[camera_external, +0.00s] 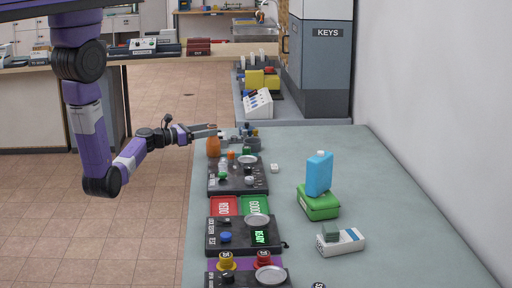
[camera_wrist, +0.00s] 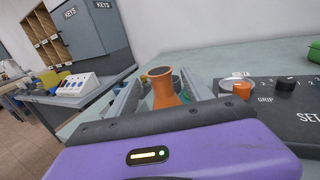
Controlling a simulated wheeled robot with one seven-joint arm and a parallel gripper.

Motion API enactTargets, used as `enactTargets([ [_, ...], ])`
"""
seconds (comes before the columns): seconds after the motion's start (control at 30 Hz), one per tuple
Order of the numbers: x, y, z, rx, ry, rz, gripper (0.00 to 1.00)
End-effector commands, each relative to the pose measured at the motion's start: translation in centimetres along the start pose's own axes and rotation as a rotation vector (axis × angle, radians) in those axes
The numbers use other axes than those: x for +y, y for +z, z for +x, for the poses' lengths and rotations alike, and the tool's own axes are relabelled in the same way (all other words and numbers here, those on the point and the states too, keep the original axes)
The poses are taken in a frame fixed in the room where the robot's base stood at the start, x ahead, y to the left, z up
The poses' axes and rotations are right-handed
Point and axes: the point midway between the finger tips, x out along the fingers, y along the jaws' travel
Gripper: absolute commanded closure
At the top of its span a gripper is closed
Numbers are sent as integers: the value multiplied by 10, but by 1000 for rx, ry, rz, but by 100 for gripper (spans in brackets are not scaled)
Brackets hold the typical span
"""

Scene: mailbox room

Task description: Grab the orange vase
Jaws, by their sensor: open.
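The orange vase (camera_external: 213,147) stands upright at the far left edge of the long table, beside the far black panel. In the wrist view the vase (camera_wrist: 164,92) has a flared rim and narrow neck; its lower part is hidden behind my gripper's body. My gripper (camera_external: 213,131) is open and empty, its fingers reaching right, just above the vase in the external view. In the wrist view its grey fingers show on either side of the vase, with gaps; I cannot tell how deep between them it sits.
The black panel (camera_external: 224,184) with knobs and an orange piece (camera_wrist: 241,89) lies close to the vase's right. Small dark items (camera_external: 248,131) stand behind. A blue container on a green box (camera_external: 319,205) stands farther right. The table (camera_external: 380,200) is clear along its right side.

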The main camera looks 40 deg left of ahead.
Motion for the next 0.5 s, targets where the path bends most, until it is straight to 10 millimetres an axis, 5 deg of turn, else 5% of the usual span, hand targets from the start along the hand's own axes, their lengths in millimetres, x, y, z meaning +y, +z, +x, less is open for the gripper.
enactTargets([
  [0.5, -1, -4, 54, 2, 2, 3, 41],
])
